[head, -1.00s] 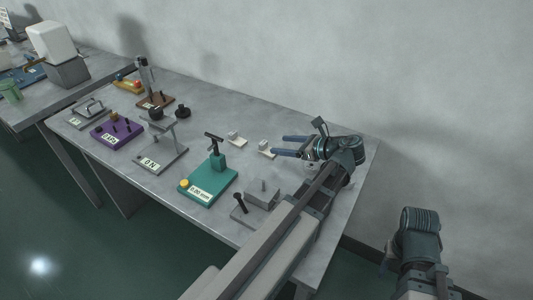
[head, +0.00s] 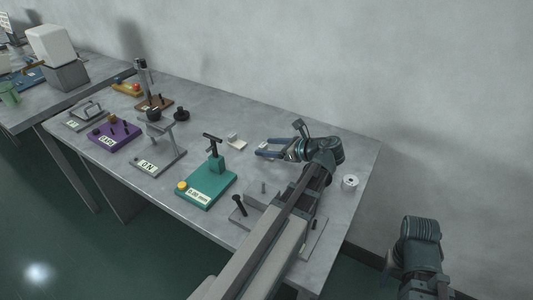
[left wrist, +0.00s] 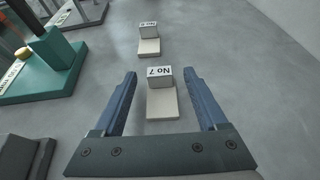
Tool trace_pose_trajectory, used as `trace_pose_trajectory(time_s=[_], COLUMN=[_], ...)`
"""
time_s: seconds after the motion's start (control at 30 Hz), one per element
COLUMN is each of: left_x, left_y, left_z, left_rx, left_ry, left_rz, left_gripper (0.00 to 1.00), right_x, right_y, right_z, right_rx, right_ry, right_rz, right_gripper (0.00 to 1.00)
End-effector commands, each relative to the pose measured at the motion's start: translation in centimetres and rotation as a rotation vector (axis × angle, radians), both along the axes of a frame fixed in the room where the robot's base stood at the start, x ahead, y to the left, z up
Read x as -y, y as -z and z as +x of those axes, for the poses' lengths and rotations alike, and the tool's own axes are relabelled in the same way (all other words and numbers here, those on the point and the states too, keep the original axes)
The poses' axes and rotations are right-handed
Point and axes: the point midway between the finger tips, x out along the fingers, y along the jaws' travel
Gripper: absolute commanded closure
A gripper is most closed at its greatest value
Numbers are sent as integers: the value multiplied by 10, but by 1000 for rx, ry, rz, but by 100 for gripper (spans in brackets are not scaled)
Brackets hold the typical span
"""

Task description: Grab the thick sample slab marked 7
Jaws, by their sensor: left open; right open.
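The slab marked 7 is a flat beige piece (left wrist: 162,103) with a grey block labelled "No 7" (left wrist: 160,77) at its far end. It lies on the table between the spread fingers of my left gripper (left wrist: 162,82), which is open and empty. In the head view my left gripper (head: 262,148) hovers low over the table and hides this slab. A similar beige slab (left wrist: 149,47) with its own marked block lies farther ahead; it also shows in the head view (head: 236,142). My right gripper (head: 387,262) is partly visible, off the table at the lower right.
A green stand with a yellow knob (head: 207,187) is left of my left arm. A grey stand (head: 160,160), a purple base (head: 114,137) and a brown-based stand (head: 154,102) stand farther left. A small white cylinder (head: 350,183) is near the right edge. Bare table lies behind the slabs.

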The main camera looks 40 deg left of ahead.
Motion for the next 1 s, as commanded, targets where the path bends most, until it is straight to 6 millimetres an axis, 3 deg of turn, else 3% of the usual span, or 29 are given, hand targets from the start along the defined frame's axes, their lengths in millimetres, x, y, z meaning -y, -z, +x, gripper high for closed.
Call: trace_pose_trajectory(time_s=[0.07,0.43,0.77,1.0], left_x=[0,0,0,0], left_y=[0,0,-1,-14], left_z=[0,0,0,0], left_rx=[0,0,0,0], left_ry=[0,0,0,0], left_rz=[0,0,0,0], left_gripper=[34,100,100,100], right_x=[0,0,0,0], right_y=[0,0,-1,-14], right_z=[0,0,0,0], right_rx=[0,0,0,0], right_ry=[0,0,0,0], right_rz=[0,0,0,0], right_gripper=[50,50,50,50])
